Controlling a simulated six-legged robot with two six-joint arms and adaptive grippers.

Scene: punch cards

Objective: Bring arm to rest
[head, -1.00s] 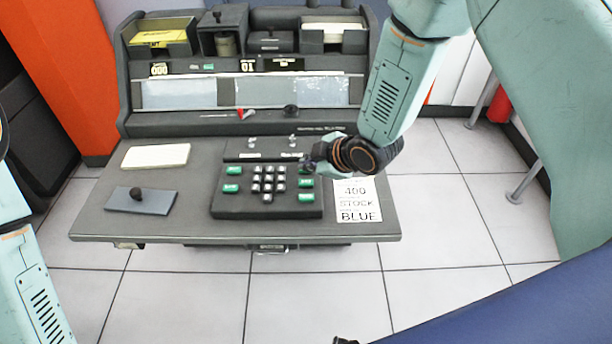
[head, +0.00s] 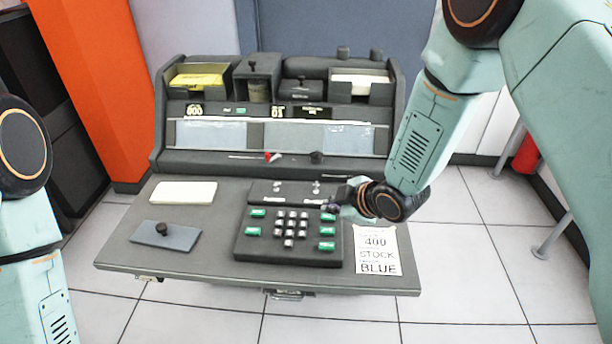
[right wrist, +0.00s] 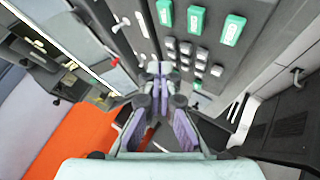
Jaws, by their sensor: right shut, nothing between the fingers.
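My right gripper (head: 338,207) is over the upper right part of the keypad unit, its arm coming in from the right. In the right wrist view its fingers (right wrist: 160,72) are together with nothing between them. The dark keypad (head: 290,238) has pale keys in the middle and green keys at both sides; the keys also show at the top of the right wrist view (right wrist: 197,55). I cannot tell if the fingertips touch the console. My left arm (head: 28,240) shows at the left edge, but its gripper is out of view.
The grey console desk (head: 120,240) holds a white card stack (head: 184,192), a grey plate with a black knob (head: 166,236) and a printed sheet (head: 378,250) reading 400 STOCK BLUE. Trays stand along the top, one with yellow cards (head: 197,80). Tiled floor is clear at the right.

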